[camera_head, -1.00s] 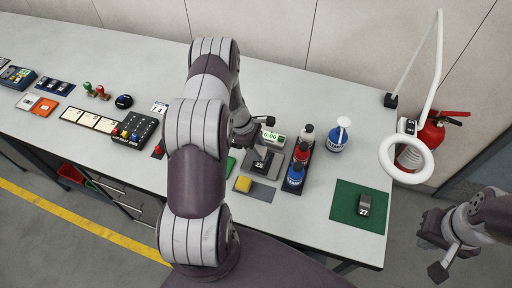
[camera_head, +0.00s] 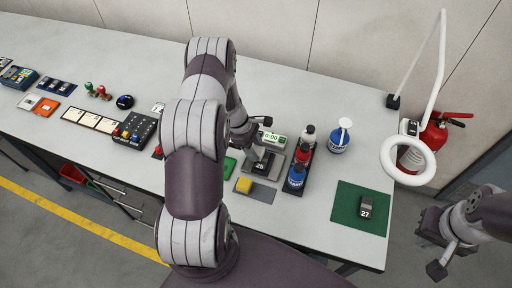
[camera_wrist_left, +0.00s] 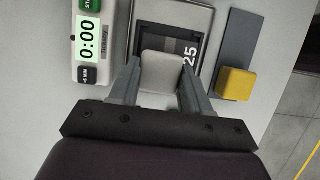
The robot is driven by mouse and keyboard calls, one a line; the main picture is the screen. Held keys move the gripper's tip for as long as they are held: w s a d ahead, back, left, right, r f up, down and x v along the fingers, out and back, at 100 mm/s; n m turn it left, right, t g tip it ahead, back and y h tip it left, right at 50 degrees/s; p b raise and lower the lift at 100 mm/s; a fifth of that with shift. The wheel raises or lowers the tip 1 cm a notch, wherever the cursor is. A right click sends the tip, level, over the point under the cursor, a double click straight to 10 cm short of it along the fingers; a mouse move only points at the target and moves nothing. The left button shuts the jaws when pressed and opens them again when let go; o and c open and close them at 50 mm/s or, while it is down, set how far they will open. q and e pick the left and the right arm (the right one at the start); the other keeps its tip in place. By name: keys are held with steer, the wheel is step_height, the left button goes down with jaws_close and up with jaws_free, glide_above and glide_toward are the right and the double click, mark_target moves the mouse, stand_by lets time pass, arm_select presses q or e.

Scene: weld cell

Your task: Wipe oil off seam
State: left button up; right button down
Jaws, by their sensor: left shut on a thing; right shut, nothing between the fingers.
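The part marked 25 (camera_head: 261,167) sits on a grey plate on the bench; it has a dark base and a light grey upright piece (camera_wrist_left: 162,72). My left gripper (camera_head: 257,153) is shut on that piece, with one finger on each side in the left wrist view (camera_wrist_left: 160,88). A yellow sponge-like block (camera_head: 243,186) lies on a dark grey strip (camera_head: 262,193) beside the plate; it also shows in the wrist view (camera_wrist_left: 236,84). My right gripper (camera_head: 443,262) is shut and empty, off the bench's right end. I cannot make out a seam or oil.
A part marked 27 (camera_head: 366,206) sits on a green mat (camera_head: 348,222). A timer (camera_head: 272,138) reads 0:00. A ring lamp (camera_head: 407,175) overhangs the right end.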

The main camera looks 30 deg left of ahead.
arm_select(q)
steer(key=shift+a+r+p, duration=0.2)
steer(key=shift+r+p, duration=0.1)
steer(key=shift+p, duration=0.05)
step_height(320, 180, up, 5)
steer(key=p, duration=0.3)
steer(key=shift+d, duration=0.1)
steer(key=shift+r+p, duration=0.8)
steer(key=shift+r, duration=0.5)
